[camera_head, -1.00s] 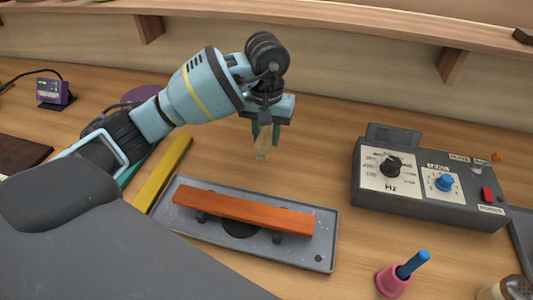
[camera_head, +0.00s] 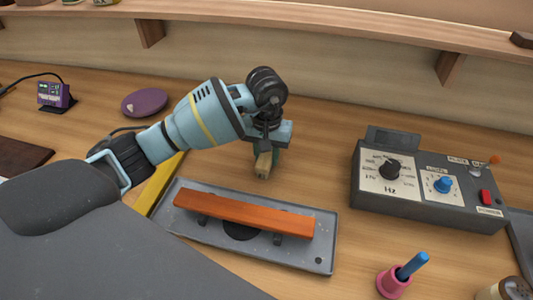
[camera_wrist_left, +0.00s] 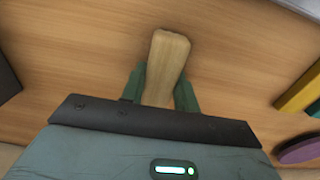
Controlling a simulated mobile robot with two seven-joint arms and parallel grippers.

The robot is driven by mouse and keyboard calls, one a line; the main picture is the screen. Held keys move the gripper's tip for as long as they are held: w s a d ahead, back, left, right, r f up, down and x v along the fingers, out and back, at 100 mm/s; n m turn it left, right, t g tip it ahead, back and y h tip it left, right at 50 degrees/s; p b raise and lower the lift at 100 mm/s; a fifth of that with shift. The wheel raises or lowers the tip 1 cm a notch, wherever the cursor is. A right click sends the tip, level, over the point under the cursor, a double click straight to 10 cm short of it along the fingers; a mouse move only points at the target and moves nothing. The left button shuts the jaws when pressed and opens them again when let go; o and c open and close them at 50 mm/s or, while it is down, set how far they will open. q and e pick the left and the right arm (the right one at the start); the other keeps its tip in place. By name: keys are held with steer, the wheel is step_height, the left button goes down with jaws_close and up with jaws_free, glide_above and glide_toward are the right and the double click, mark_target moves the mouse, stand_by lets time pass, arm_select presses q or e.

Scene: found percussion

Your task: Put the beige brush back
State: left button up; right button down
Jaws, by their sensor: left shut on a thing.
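The beige brush (camera_head: 263,166) is in my left gripper (camera_head: 268,157), above the bench behind the grey tray. In the left wrist view the brush (camera_wrist_left: 166,62) shows as a pale wooden block between the two green fingers of the gripper (camera_wrist_left: 160,88). The fingers are shut on it. Whether the brush touches the bench is hard to tell. My right gripper is not in view.
An orange-red bar (camera_head: 243,214) lies across the grey tray (camera_head: 320,255), with a yellow bar (camera_head: 158,186) to its left. A grey control box (camera_head: 430,185) and a pink cup (camera_head: 393,280) with a blue stick stand right. A purple disc (camera_head: 144,102) lies back left.

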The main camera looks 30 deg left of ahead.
arm_select(q)
steer(key=shift+f, duration=0.15)
steer(key=o, duration=1)
step_height(320, 180, up, 12)
steer(key=shift+r, duration=0.2)
